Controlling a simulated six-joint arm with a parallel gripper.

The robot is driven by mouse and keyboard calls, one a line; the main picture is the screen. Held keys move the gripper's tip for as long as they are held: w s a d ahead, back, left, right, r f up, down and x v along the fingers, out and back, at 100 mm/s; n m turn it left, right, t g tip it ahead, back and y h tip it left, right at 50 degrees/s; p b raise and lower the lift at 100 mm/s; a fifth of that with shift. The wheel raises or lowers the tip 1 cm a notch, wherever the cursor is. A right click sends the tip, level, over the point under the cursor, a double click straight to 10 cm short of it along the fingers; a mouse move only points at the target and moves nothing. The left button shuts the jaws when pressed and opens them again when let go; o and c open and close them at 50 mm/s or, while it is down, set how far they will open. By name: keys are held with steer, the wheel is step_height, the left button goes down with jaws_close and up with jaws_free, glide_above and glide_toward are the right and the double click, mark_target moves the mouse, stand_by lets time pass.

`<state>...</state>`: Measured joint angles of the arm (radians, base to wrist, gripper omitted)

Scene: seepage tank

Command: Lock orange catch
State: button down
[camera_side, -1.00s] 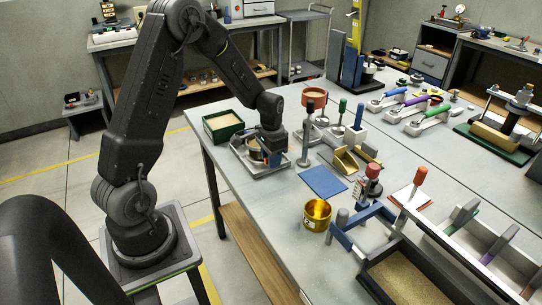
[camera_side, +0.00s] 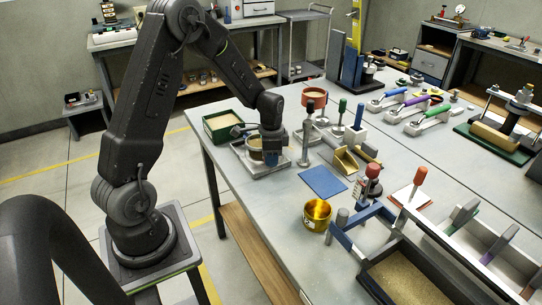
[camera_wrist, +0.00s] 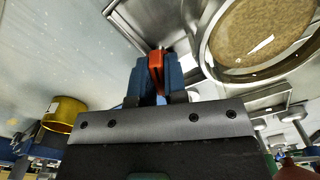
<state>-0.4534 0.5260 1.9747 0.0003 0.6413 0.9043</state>
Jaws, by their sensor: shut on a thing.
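The orange catch (camera_wrist: 156,68) sits upright between the blue fingers of my gripper (camera_wrist: 155,75) in the wrist view. My gripper is shut on it. Right beside the fingers is a round metal-rimmed vessel filled with sandy material (camera_wrist: 262,32). In the side view my gripper (camera_side: 271,157) is low at the right side of this vessel (camera_side: 254,152), which stands on a metal tray (camera_side: 258,171). The catch itself is hidden by my gripper in the side view, so I cannot tell there how it sits.
A green box of sand (camera_side: 222,127) stands left of the tray. An upright grey post with a dark knob (camera_side: 306,135) stands close on the right. A blue mat (camera_side: 323,182) and a gold cup (camera_side: 317,216) lie toward the front. Bare tabletop lies between.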

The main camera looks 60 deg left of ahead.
steer(key=m, duration=1.2)
steer(key=shift+m, duration=0.4)
steer(key=c, duration=1.5)
jaws_free()
steer(key=shift+r, duration=0.1)
steer(key=shift+r, duration=3.9)
steer(key=s+d+r+n+t, duration=0.2)
steer(key=s+d+r+n, duration=0.2)
steer(key=s+d+n, duration=0.2)
steer(key=s+d+r+n+t, duration=0.1)
steer(key=s+d+r+n, duration=0.4)
steer(key=d+n, duration=0.1)
steer(key=s+d+r+n+t, duration=0.2)
steer(key=s+d+r+n, duration=0.3)
steer(key=s+d+n, duration=0.1)
steer(key=shift+s+t, duration=0.3)
steer(key=shift+s, duration=0.05)
